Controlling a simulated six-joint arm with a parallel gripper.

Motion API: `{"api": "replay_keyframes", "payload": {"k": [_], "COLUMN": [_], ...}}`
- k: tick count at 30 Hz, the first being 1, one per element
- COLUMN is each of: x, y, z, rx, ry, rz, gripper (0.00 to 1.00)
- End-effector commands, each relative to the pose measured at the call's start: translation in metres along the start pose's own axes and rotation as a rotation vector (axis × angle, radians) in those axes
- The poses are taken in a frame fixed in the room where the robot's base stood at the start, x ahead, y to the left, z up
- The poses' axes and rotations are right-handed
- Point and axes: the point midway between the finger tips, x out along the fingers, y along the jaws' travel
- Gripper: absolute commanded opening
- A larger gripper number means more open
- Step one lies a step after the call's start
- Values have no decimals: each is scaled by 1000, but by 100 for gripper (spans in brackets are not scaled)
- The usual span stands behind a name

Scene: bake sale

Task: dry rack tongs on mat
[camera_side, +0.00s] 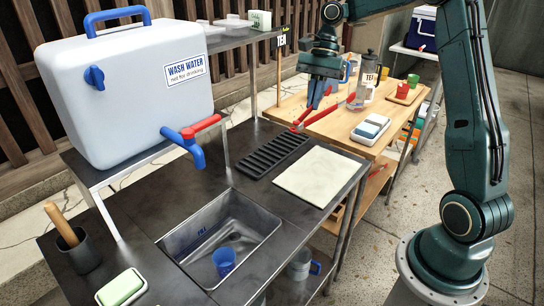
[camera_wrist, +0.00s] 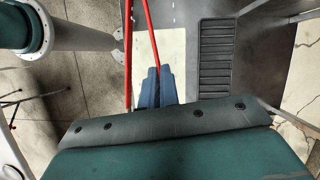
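My gripper (camera_side: 316,103) is up beyond the far end of the steel counter. Its blue fingers (camera_wrist: 155,84) are close together in the wrist view, and one red arm of the tongs (camera_wrist: 127,50) runs in between them. The tongs also show in the side view (camera_side: 322,114), spread in a V and apparently held in the air; the fingers hide part of them. The cream mat (camera_side: 312,175) lies flat and bare on the counter and shows behind the tongs in the wrist view (camera_wrist: 172,50). The black slotted dry rack (camera_side: 272,154) lies beside it, empty, also in the wrist view (camera_wrist: 216,60).
A sink (camera_side: 265,222) with a blue mug (camera_side: 224,261) is sunk into the counter. A water tank (camera_side: 125,90) with a tap stands at left.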

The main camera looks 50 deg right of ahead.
Motion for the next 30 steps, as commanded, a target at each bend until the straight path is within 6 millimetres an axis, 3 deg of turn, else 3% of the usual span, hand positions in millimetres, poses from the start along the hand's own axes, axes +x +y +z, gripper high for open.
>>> {"api": "replay_keyframes", "payload": {"k": [17, 23, 30], "x": [4, 19, 50], "y": [0, 2, 12], "z": [-4, -21, -55], "rx": [3, 7, 11], "ry": [-5, -18, -23], "rz": [-1, -7, -13], "gripper": [0, 0, 0]}}
